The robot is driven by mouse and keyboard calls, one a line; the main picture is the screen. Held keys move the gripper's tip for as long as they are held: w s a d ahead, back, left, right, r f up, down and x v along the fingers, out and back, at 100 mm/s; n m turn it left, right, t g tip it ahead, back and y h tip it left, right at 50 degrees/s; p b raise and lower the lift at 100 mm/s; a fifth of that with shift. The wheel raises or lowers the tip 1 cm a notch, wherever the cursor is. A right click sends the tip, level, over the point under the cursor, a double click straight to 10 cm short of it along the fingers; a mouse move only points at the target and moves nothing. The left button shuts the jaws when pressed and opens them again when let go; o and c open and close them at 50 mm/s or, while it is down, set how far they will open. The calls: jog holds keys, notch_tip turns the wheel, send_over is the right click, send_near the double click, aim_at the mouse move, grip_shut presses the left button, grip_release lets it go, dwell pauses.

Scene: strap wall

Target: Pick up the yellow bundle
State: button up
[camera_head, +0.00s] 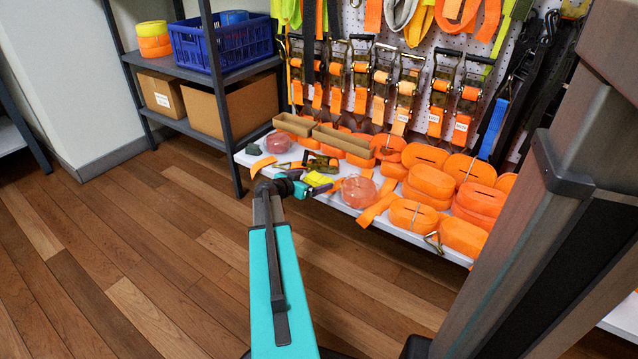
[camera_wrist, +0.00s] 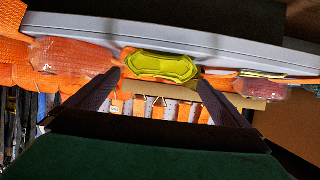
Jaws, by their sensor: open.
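The yellow bundle (camera_head: 318,179) lies on the white shelf near its front edge, partly hidden by my gripper in the head view. In the wrist view the yellow bundle (camera_wrist: 160,66) is a flattened, folded loop near the picture's middle. My gripper (camera_head: 318,187) is at the shelf front beside the bundle. In the wrist view my gripper (camera_wrist: 160,80) is open, with one dark finger on each side of the bundle and nothing held. I cannot tell how far the fingertips are from it.
Clear-wrapped orange bundles (camera_head: 358,191) flank it on the white shelf (camera_head: 440,250). Several orange strap rolls (camera_head: 430,182) crowd the right. Cardboard trays (camera_head: 341,140) stand behind. Ratchet straps (camera_head: 406,90) hang on the pegboard. A dark rack (camera_head: 222,110) stands left; the wooden floor (camera_head: 150,270) in front is clear.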

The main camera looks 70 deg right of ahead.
aim_at(315, 180)
jog(key=x, duration=0.1)
jog(key=b+x, duration=0.1)
jog(key=x, duration=0.1)
jog(key=shift+f, duration=0.35)
jog(key=shift+s+d+f+b, duration=0.15)
jog(key=shift+s+d+b, duration=0.1)
jog(key=shift+d+b, duration=0.25)
jog(key=c, duration=1)
